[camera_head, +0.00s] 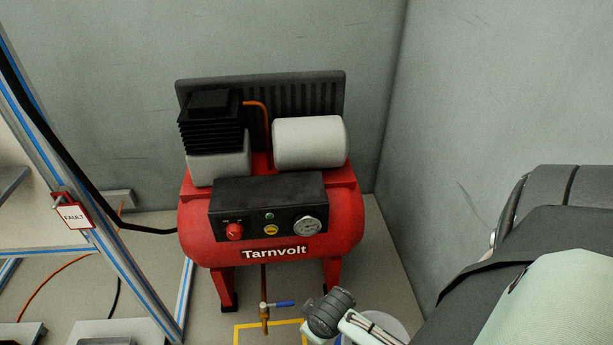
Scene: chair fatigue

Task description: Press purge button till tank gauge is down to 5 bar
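The red compressor tank (345,225), marked Tarnvolt, stands on legs near the back wall. Its black front panel (235,195) carries a red knob (234,231), a round yellow button-like part (270,230), a small round greenish part (269,215) above it, and a round pale gauge (306,227). The gauge's needle and numbers are too small to read, and no purge label is legible. My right arm comes in from the right; its dark end part (328,312) is low in front of the tank, apart from the panel. Its fingers are not clear. My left gripper is not in view.
A brass valve with a blue handle (284,304) hangs below the tank over yellow floor tape (247,325). A pale round container (390,325) is partly hidden by my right arm. A metal frame (110,250) with a FAULT tag (73,215) stands left.

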